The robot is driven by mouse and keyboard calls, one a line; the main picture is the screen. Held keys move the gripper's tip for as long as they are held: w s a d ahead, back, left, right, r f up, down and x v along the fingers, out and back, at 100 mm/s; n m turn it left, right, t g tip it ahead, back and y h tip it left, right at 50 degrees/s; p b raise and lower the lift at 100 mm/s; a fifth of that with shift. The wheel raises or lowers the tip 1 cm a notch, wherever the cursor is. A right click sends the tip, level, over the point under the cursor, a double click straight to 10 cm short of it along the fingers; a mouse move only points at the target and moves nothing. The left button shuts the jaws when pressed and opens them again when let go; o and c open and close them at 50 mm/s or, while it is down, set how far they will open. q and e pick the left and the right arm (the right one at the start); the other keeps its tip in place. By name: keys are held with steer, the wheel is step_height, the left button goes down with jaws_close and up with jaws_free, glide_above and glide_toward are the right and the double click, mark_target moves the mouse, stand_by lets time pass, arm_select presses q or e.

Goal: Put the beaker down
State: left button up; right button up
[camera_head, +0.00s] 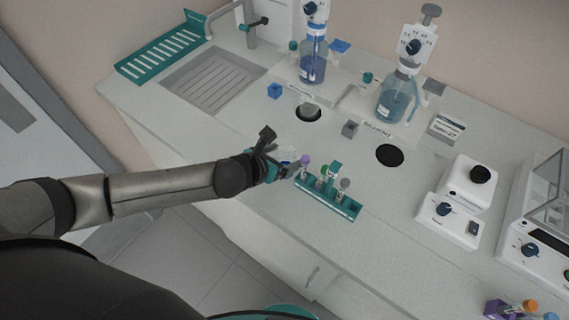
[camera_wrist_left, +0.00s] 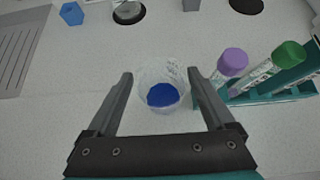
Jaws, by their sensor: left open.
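A clear beaker (camera_wrist_left: 161,84) with blue liquid in it stands on the white counter in the left wrist view. My left gripper (camera_wrist_left: 160,85) is open, with one finger on each side of the beaker; I see a small gap on both sides. In the head view the left gripper (camera_head: 289,168) is low over the counter beside the teal tube rack (camera_head: 340,205), and the beaker (camera_head: 285,154) is mostly hidden behind it. My right gripper is not in view.
The rack holds tubes with purple (camera_wrist_left: 234,59) and green (camera_wrist_left: 289,53) caps, close to the right finger. Two dispenser bottles (camera_head: 395,103) (camera_head: 312,67) stand behind, near dark round spots (camera_head: 389,155). A mixer (camera_head: 450,219) stands right.

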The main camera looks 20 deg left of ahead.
mark_target(291, 154)
arm_select(q)
steer(key=shift+x, duration=1.8)
steer(key=shift+s, duration=0.1)
steer(key=c, duration=1.2)
steer(key=shift+c, duration=0.2)
steer(key=shift+r, duration=0.1)
